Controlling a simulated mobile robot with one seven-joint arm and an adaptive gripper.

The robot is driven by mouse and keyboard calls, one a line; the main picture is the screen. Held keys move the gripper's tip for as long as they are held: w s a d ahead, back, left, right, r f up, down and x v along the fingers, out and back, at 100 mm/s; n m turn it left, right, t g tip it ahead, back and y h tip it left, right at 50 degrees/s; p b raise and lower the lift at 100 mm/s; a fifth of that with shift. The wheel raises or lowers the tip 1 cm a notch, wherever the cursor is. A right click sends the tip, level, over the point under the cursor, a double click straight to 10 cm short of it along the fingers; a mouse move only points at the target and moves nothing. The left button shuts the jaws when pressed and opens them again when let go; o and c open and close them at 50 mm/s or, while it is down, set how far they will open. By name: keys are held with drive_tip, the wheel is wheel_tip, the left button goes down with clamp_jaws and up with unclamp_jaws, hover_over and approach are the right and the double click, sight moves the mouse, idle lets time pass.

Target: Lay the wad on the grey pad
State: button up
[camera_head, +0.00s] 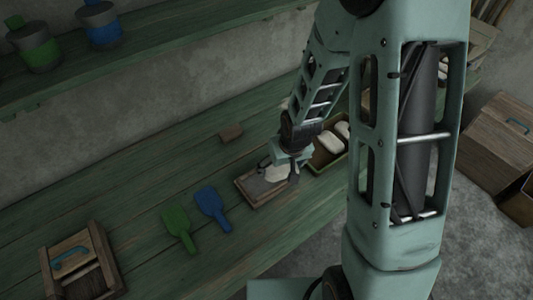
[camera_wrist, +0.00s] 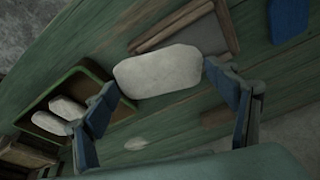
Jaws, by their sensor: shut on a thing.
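My gripper (camera_head: 284,168) is shut on a white, rounded wad (camera_wrist: 158,72). In the wrist view the two blue-grey fingers (camera_wrist: 160,82) stand at either end of it. In the head view the wad (camera_head: 277,174) shows partly under the gripper, over a shallow wooden frame (camera_head: 250,200) holding the grey pad (camera_head: 259,188). In the wrist view the grey pad (camera_wrist: 207,32) shows beyond the wad, which covers part of the frame. I cannot tell whether the wad touches the pad.
A green-rimmed tray (camera_head: 322,166) with more white wads stands right of the frame. Blue (camera_head: 212,204) and green (camera_head: 178,226) paddles lie left of it. A small brown block (camera_head: 230,133) lies behind. A wooden box (camera_head: 75,262) stands at far left. A shelf (camera_head: 140,52) with cans hangs above.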

drive_tip(key=a+r+n, duration=0.1)
drive_tip(key=a+r, duration=0.1)
drive_tip(key=w+a+r+n+b, duration=0.1)
drive_tip(key=a+r, duration=0.1)
drive_tip(key=shift+w+r+n+y, duration=0.1)
drive_tip(key=shift+r+n+y, duration=0.05)
drive_tip(key=shift+n+y, duration=0.25)
drive_tip(key=shift+a+r+n+b, duration=0.4)
drive_tip(key=shift+a+r, duration=0.05)
drive_tip(key=shift+r, duration=0.05)
wheel_tip(320, 180, down, 7)
drive_tip(key=b, duration=0.6)
drive_tip(key=shift+f+b, duration=0.2)
drive_tip(key=shift+b, duration=0.15)
drive_tip(key=shift+r, duration=0.1)
drive_tip(key=o, duration=1)
